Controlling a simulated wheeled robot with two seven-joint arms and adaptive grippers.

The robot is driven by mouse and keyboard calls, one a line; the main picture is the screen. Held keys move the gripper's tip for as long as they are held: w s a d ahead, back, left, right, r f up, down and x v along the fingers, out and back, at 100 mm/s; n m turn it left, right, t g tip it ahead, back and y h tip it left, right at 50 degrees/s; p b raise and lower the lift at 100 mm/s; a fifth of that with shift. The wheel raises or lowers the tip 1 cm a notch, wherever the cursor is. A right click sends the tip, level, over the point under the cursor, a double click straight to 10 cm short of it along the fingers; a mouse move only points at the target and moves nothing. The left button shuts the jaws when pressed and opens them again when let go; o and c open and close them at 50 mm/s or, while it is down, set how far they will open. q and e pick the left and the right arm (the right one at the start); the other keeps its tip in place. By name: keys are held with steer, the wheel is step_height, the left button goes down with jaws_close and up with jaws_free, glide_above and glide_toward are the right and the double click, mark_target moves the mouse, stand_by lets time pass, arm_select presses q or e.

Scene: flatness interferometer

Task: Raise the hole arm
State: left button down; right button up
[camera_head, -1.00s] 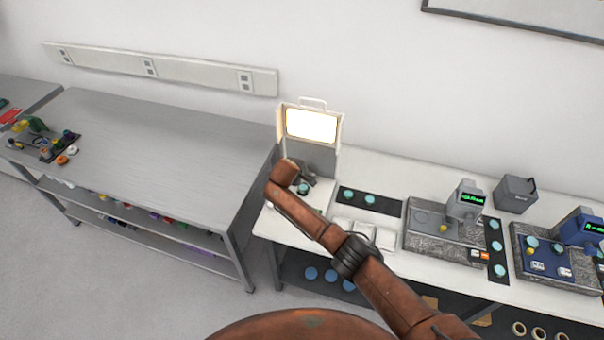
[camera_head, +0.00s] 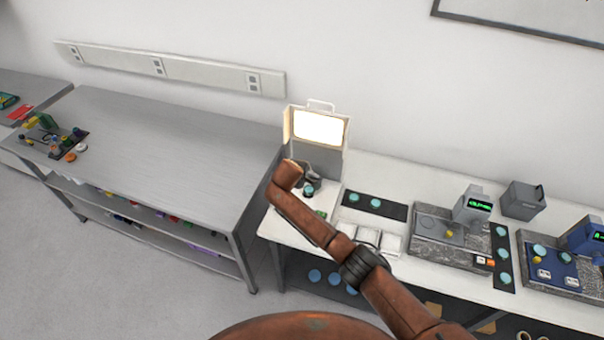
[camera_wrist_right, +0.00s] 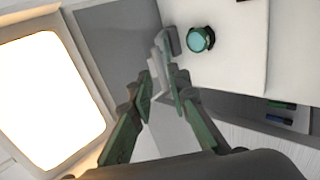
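The lit interferometer box (camera_head: 318,128) stands at the left end of the white bench, and its bright panel also shows in the wrist view (camera_wrist_right: 50,100). A small dark grey arm piece, seemingly the hole arm (camera_wrist_right: 164,42), is just past my right fingertips. My right gripper (camera_wrist_right: 160,80) has its fingertips close together, with a light grey piece between or behind them. I cannot tell whether they grip it. In the head view my right gripper (camera_head: 312,178) is small and partly hidden by my wrist. A teal round part (camera_wrist_right: 201,39) lies beside the arm piece. My left gripper is out of view.
White pads (camera_head: 368,238) and a black strip with teal discs (camera_head: 375,204) lie right of the box. A grey instrument (camera_head: 450,234) stands further right. A grey table (camera_head: 180,145) stands left, its top mostly bare.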

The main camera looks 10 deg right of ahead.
steer(key=v, duration=0.8)
steer(key=shift+s, duration=0.15)
